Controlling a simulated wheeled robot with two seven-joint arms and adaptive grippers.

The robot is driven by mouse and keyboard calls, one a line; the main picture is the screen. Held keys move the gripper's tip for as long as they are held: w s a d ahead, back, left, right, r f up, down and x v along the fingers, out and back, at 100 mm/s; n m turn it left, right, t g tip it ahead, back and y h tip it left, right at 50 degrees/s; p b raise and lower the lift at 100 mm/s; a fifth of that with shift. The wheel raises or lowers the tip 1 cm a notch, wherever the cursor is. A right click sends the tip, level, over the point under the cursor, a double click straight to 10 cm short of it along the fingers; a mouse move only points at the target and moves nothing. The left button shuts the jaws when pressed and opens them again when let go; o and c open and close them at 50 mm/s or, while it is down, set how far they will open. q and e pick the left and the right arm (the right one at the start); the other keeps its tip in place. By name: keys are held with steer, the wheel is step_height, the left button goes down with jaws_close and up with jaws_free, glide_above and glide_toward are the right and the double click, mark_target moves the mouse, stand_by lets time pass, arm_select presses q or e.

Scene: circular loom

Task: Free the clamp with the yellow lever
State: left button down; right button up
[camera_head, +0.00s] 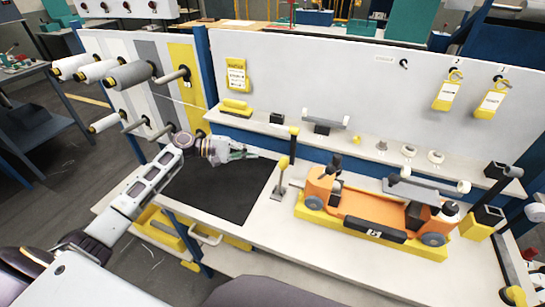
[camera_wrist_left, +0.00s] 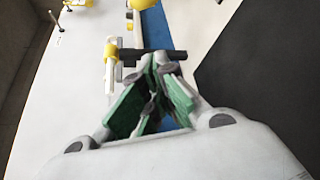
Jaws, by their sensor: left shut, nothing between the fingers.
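A small clamp with an upright yellow-tipped lever (camera_head: 283,163) stands on the white bench just right of the black mat. A second upright post (camera_head: 294,133) with a yellow and black top stands close behind it. My left gripper (camera_head: 254,154) reaches over the mat from the left, its fingers pointing right, towards these posts. In the left wrist view its green-padded fingers (camera_wrist_left: 155,65) are closed together with nothing between them. A pale fitting with a yellow part (camera_wrist_left: 110,54) and a dark bar (camera_wrist_left: 166,54) shows just beyond the fingertips. Whether they touch, I cannot tell. My right gripper is out of view.
An orange device (camera_head: 365,209) on a yellow base fills the bench to the right. The black mat (camera_head: 225,197) is bare under my arm. A narrow shelf (camera_head: 260,126) with small parts runs along the back panel. Rollers (camera_head: 130,74) stick out at left.

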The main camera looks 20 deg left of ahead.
mark_target(281, 174)
arm_select(q)
steer(key=shift+x, duration=1)
steer(key=x, duration=0.5)
steer(key=shift+w+d+p, duration=0.1)
steer(key=shift+p, duration=0.25)
steer(key=shift+x, duration=0.75)
steer(key=shift+w+d+f, duration=0.1)
steer(key=shift+w+d, duration=0.2)
steer(key=shift+d, duration=0.3)
steer(key=shift+s+r+p, duration=0.3)
steer(key=shift+s+p, duration=0.05)
steer(key=shift+s, duration=0.4)
steer(key=shift+s+d+r, duration=0.15)
steer(key=shift+s+r, duration=0.15)
steer(key=shift+s, duration=0.45)
steer(key=shift+s+r+p, duration=0.15)
steer(key=shift+s+p, duration=0.15)
steer(key=shift+p, duration=0.05)
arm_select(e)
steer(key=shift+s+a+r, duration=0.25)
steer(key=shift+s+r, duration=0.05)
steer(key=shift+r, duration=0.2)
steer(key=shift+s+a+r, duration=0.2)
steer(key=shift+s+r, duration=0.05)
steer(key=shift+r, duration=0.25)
